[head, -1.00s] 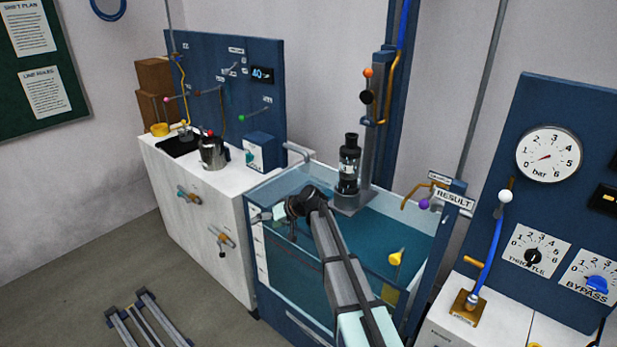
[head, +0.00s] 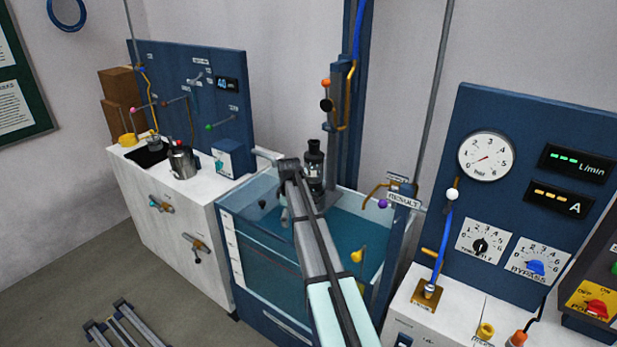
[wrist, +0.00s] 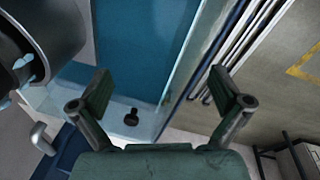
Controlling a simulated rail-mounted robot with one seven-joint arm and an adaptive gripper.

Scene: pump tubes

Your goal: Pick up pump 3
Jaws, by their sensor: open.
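A black cylindrical pump (head: 314,160) stands upright on a grey base at the back of the water tank. No number on it is readable, so I cannot tell if it is pump 3. In the head view my arm's end overlaps its left side. My gripper (wrist: 161,88) is open, with nothing between its fingers in the wrist view. It hangs above the tank (head: 228,240), left of and in front of the pump. A large dark cylinder (wrist: 38,38) fills the wrist view's upper left, close beside the left finger; it may be the pump.
A small dark knob-like thing (wrist: 131,117) shows at the tank's edge below. A grey column (head: 342,125) rises behind the pump. A RESULT sign (head: 403,200) and a yellow fitting (head: 357,256) are at the tank's right. A gauge panel (head: 530,190) stands further right.

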